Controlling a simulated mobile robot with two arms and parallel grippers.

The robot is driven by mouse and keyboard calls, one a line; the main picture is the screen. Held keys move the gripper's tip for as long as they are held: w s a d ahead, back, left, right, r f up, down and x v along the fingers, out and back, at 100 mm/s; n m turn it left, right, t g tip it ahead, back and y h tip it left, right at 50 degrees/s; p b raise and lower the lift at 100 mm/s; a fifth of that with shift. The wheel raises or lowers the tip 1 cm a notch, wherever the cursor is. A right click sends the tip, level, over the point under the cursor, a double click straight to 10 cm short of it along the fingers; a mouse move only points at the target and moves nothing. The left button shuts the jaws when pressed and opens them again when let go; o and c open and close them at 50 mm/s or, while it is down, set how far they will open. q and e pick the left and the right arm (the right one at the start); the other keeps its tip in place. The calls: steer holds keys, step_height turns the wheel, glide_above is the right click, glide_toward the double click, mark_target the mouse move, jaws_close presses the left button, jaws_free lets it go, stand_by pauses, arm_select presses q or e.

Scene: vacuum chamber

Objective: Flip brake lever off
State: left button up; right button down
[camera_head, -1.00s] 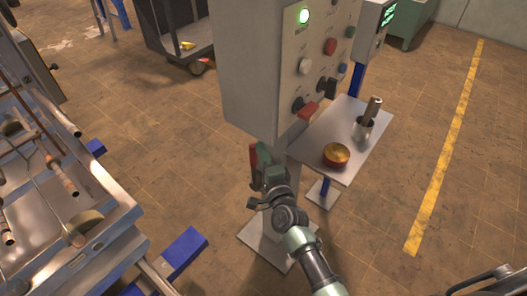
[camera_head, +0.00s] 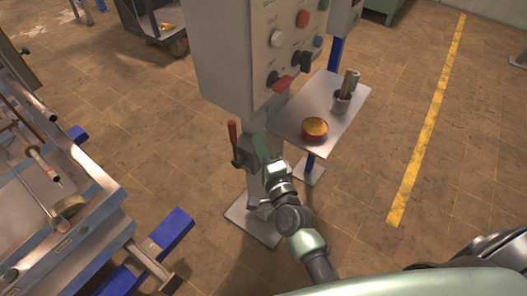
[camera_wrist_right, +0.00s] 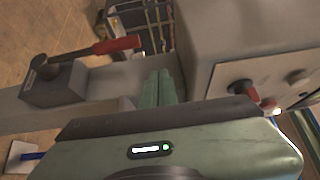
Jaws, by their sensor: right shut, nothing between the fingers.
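The brake lever (camera_head: 232,132) has a red handle and sits on a dark mount low on the control cabinet's post. In the head view its handle points up. In the right wrist view the red handle (camera_wrist_right: 118,44) joins a metal arm on a grey box (camera_wrist_right: 52,84). My right gripper (camera_head: 262,150) is shut and empty, just right of the lever in the head view. Its green fingers (camera_wrist_right: 161,88) show in the wrist view, apart from the handle. My left gripper is not in view.
The control cabinet (camera_head: 222,60) with knobs and a red switch (camera_head: 282,84) stands above the lever. A side shelf (camera_head: 290,118) holds a round red-and-gold button (camera_head: 314,128) and a metal cup (camera_head: 341,102). A metal frame (camera_head: 100,215) stands at left. Open floor lies right.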

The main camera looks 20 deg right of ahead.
steer(key=s, duration=0.3)
steer(key=shift+d+r, duration=0.2)
steer(key=shift+r, duration=0.05)
steer(key=shift+f, duration=0.1)
